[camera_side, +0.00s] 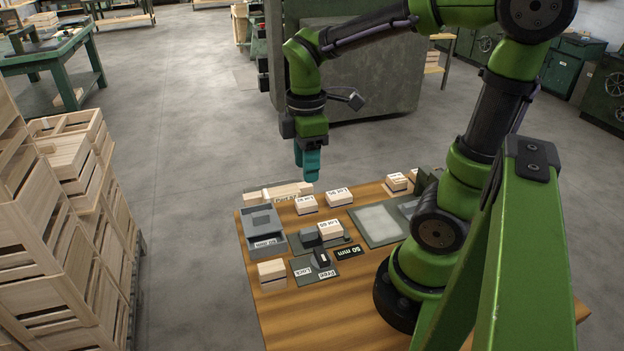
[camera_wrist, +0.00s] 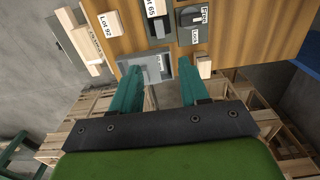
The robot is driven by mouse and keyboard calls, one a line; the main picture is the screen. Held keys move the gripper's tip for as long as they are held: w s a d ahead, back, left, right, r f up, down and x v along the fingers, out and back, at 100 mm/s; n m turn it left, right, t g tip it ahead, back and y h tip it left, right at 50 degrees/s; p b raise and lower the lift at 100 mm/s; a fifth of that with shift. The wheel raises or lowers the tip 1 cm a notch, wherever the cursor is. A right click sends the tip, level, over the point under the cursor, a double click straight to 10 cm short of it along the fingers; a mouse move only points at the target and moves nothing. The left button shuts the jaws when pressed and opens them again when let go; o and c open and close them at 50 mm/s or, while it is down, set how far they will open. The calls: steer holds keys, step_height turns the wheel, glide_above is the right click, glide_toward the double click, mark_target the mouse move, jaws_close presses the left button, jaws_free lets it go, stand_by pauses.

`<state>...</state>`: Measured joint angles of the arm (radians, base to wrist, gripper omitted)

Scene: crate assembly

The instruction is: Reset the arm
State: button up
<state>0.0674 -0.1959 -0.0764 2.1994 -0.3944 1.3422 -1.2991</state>
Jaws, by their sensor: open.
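My gripper (camera_side: 307,172) hangs above the far left end of the wooden work table (camera_side: 290,320), fingers pointing down. Its teal fingers stand apart with nothing between them in the wrist view (camera_wrist: 158,92). A grey open-topped box (camera_side: 261,222) sits on the table's left side; in the wrist view the grey box (camera_wrist: 157,67) shows just beyond and between the fingertips. My gripper touches nothing that I can see.
Several labelled light-wood blocks (camera_side: 339,196) stand on the table. Long wooden pieces (camera_side: 278,193) lie at the far edge. A plate marked Free and Lock (camera_side: 315,273) is near the front. Stacked wooden crates (camera_side: 60,230) stand left of the table, across open floor.

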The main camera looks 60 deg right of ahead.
steer(key=s+a+r+m+t+y, duration=0.2)
steer(key=a+r+m+t, duration=0.3)
steer(key=m, duration=0.8)
steer(key=shift+a+r+t, duration=0.2)
steer(key=shift+a+t, duration=0.9)
steer(key=shift+a, duration=0.05)
